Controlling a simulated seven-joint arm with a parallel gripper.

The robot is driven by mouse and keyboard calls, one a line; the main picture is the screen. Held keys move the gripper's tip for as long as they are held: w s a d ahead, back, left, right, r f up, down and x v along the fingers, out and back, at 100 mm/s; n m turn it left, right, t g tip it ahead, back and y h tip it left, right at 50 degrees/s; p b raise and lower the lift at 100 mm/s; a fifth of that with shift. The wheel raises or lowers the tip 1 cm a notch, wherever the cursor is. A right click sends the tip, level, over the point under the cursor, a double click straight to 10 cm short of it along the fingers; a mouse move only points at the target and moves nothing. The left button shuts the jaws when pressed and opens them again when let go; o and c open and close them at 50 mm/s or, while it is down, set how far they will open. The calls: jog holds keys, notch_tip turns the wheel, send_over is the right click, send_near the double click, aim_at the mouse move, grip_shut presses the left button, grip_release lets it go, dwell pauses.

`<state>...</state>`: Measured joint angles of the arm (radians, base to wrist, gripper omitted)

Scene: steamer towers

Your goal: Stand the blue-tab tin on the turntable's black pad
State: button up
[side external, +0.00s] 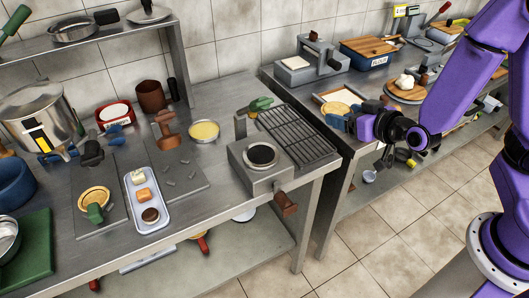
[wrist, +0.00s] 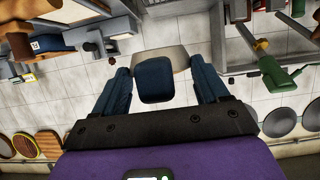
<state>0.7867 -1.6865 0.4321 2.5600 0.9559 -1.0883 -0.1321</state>
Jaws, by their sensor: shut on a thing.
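My gripper (side external: 352,122) is at the right-hand counter, its blue fingers shut on the dark blue tab of the blue-tab tin (side external: 339,97). The tin is round, pale-rimmed and yellow inside; whether it touches the surface below is unclear. In the wrist view the dark blue tab (wrist: 155,80) sits between the fingers, with the tin's pale side (wrist: 178,57) beyond it. The turntable (side external: 258,182) is a grey box with a brown crank at the left counter's right end. Its round black pad (side external: 261,154) is empty and faces up, left of my gripper.
A tray of small foods (side external: 151,222) lies farther left. A gap separates the counters. A board (side external: 405,92) is near my gripper.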

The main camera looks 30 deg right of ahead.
aim_at(268, 163)
jog(key=s+a+f, duration=0.2)
jog(key=s+a, duration=0.2)
jog(key=s, duration=0.2)
jog(key=s+a+f, duration=0.3)
jog(key=s+a, duration=0.2)
jog(key=s, duration=0.1)
jog(key=shift+s+a+f, duration=0.15)
jog(key=shift+s+f, duration=0.1)
jog(key=shift+f, duration=0.1)
jog(key=w+a, duration=0.3)
jog(key=w, duration=0.3)
jog(key=w+a, duration=0.3)
jog(key=w, duration=0.3)
jog(key=w+a, duration=0.3)
jog(key=w, duration=0.3)
jog(key=shift+f, duration=0.75)
jog(key=shift+f, duration=0.45)
dwell(0.5)
jog(key=o, duration=1.7)
